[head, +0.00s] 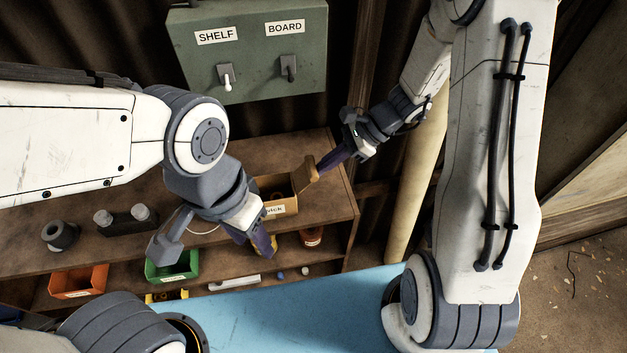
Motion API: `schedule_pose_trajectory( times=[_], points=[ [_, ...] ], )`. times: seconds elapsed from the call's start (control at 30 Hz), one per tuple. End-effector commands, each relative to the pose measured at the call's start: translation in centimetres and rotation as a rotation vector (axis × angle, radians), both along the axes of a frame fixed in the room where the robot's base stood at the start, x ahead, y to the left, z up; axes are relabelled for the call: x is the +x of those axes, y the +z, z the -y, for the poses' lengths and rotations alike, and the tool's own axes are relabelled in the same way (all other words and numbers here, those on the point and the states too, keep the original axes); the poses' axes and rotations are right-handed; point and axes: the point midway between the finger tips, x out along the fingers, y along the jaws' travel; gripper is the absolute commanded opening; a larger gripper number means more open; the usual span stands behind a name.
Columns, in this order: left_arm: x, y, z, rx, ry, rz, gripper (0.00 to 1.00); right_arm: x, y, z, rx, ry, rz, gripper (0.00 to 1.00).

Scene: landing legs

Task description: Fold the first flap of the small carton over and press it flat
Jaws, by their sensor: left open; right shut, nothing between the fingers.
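The small brown carton (278,210) stands on the upper wooden shelf, with a white label on its front that is partly hidden. A flap (306,172) stands up at its right side, and the top looks open. My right gripper (322,168) is shut and empty, its fingertips at the right of that flap; I cannot tell if they touch it. My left gripper (263,246) is open in front of the carton's left part, pointing down, and hides part of its front left.
A grey box with two switches (250,50) hangs behind the shelf. A dark ring-shaped part (60,235) and a dark block with two pale knobs (126,220) stand left. An orange bin (78,282) and a green bin (172,267) sit below. A pale post (408,205) rises right.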

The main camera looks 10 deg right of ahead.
Motion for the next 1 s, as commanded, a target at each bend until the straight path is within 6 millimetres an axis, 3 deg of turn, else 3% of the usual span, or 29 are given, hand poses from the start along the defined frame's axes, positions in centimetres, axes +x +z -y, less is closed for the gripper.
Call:
schedule_pose_trajectory(
  times=[1.0],
  points=[
    [0.0, 0.6, 0.0, 0.0, 0.0, 0.0, 0.5, -0.1, 1.2, -2.4, 0.001, 0.001, 0.0, 0.0]
  ],
)
